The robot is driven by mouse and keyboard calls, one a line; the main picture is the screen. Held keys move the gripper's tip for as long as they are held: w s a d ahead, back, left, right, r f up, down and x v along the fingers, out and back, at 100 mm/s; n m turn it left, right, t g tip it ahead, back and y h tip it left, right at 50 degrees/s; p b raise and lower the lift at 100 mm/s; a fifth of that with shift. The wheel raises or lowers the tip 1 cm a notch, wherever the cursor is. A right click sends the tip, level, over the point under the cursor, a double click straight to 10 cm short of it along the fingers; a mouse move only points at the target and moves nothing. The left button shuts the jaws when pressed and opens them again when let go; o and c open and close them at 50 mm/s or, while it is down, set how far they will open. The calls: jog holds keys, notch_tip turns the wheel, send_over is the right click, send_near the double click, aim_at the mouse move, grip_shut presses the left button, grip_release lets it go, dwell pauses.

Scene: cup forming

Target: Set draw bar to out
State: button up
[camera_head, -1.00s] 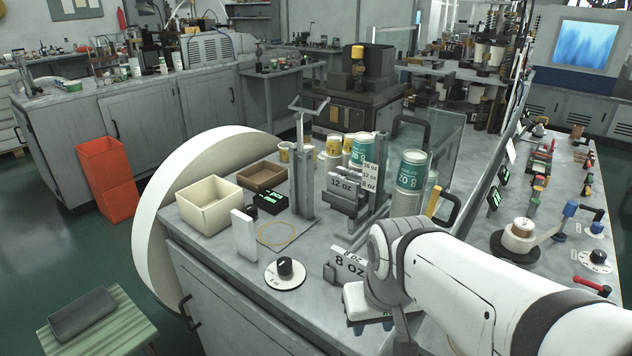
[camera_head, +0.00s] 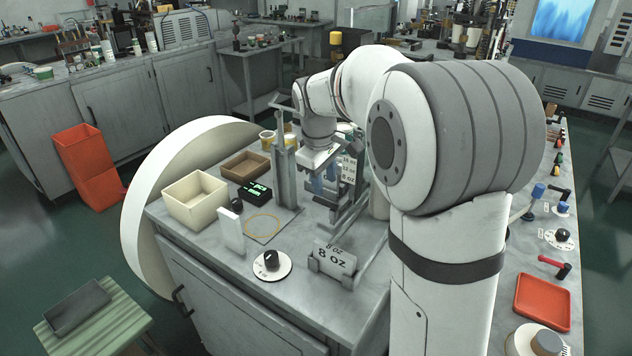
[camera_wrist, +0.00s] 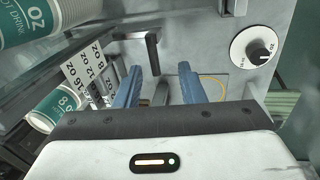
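My gripper (camera_wrist: 160,88) points down over the bench, its two blue fingers apart. It also shows in the head view (camera_head: 322,180), between the grey upright post (camera_head: 285,175) and the oz size board (camera_head: 348,170). A dark grey bar with a bent end (camera_wrist: 148,48), which may be the draw bar, lies just past the fingertips in the wrist view. A grey piece (camera_wrist: 160,93) shows between the fingers; I cannot tell whether it touches them. My arm hides much of the fixture in the head view.
An 8 oz block (camera_head: 335,260) and a black-knobbed dial (camera_head: 271,262) are at the front of the bench. A cream box (camera_head: 195,198) and brown tray (camera_head: 245,165) stand left. Printed cups (camera_wrist: 50,108) and a clear panel are close on the wrist view's left.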

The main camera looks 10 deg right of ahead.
aim_at(325, 201)
jog(key=shift+n, duration=0.4)
jog(key=w+f, duration=0.1)
jog(key=f, duration=0.1)
jog(key=w+f, duration=0.1)
jog(key=f, duration=0.2)
jog(key=w+d+f+p, duration=0.1)
jog(key=f, duration=0.1)
jog(key=shift+f, duration=0.25)
jog(key=shift+c, duration=0.2)
jog(key=shift+a, duration=0.1)
grip_shut()
